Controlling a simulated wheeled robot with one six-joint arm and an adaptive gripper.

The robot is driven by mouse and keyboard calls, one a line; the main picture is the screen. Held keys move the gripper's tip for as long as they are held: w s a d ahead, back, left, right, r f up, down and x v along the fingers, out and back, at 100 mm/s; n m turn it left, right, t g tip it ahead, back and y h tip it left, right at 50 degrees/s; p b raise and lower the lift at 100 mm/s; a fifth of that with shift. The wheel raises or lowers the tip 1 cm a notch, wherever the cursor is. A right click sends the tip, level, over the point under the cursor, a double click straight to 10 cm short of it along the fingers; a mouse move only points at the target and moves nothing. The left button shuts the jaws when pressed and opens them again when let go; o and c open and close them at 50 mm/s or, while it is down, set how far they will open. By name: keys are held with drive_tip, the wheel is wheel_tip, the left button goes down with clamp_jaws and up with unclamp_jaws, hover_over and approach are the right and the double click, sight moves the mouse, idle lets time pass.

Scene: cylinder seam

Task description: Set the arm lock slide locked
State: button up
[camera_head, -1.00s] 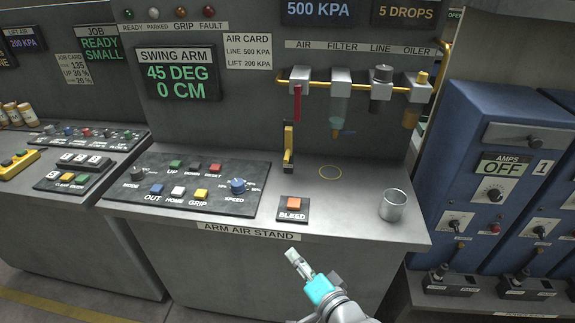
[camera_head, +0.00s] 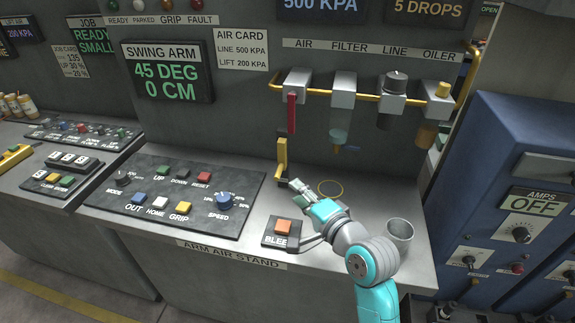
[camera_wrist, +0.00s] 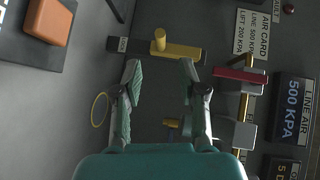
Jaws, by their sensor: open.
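The arm lock slide (camera_head: 282,158) is a yellow upright piece on a dark mount against the stand's back panel, below a red handle. In the wrist view the slide (camera_wrist: 182,51) lies just beyond my fingertips, with a round yellow knob standing out and a small label at one end that I cannot read for sure. My gripper (camera_head: 297,187) is beside the slide's lower end in the head view. In the wrist view my gripper (camera_wrist: 161,72) has its two fingers spread apart, with nothing between them. I see no clear contact with the slide.
The red handle (camera_head: 291,112) hangs close above the slide. The filter bowl (camera_head: 339,125) hangs to the right. The orange BLEED button (camera_head: 283,227) sits in front, and a metal cup (camera_head: 399,234) stands right of my arm. A button panel (camera_head: 180,190) covers the left.

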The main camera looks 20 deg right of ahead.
sight(278, 172)
drive_tip(key=x, duration=1)
drive_tip(key=shift+w, duration=0.4)
clamp_jaws()
